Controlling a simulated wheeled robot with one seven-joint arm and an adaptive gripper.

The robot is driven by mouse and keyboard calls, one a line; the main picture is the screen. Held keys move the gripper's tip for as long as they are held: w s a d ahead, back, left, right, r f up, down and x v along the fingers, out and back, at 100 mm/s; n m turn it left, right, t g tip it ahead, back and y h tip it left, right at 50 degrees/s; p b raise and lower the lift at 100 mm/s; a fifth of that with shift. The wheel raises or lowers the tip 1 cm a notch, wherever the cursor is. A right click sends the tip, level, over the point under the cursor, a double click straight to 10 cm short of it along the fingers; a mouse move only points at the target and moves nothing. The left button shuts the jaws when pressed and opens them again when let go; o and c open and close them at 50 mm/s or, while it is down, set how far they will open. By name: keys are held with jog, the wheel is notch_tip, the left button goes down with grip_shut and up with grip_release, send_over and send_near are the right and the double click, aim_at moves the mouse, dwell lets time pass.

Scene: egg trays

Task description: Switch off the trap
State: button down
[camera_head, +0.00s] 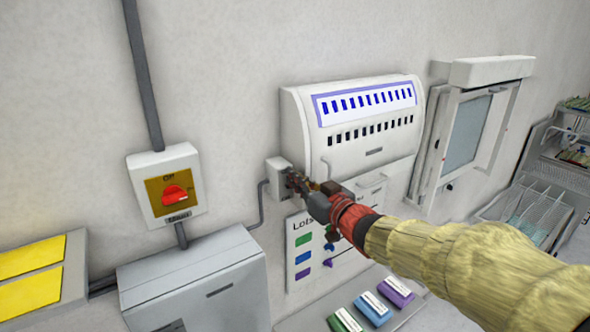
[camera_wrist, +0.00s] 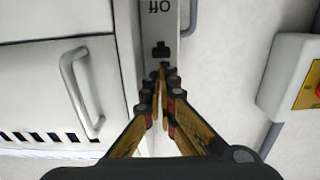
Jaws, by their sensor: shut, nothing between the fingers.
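The trap (camera_head: 345,145) is a white wall unit with a blue-striped panel and a row of dark slots. It also shows upside down at the left of the wrist view (camera_wrist: 35,90). A small pale switch box (camera_head: 277,170) is at its lower left. In the wrist view the box (camera_wrist: 150,20) bears the word "Off" and a dark switch (camera_wrist: 160,50). My gripper (camera_head: 291,178) is at this box, with empty, closed fingertips (camera_wrist: 163,70) just beside the dark switch. I cannot tell whether they touch it.
A red rotary switch (camera_head: 177,195) on a yellow plate is on the wall to the left. A grey box (camera_head: 195,280) stands below it. A wall cabinet with an open door (camera_head: 468,130) and wire racks (camera_head: 540,205) are at right. Coloured blocks (camera_head: 372,308) lie below.

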jog(key=shift+s+d+f+b, duration=0.1)
jog(key=shift+f+b, duration=0.2)
jog(key=shift+b, duration=0.7)
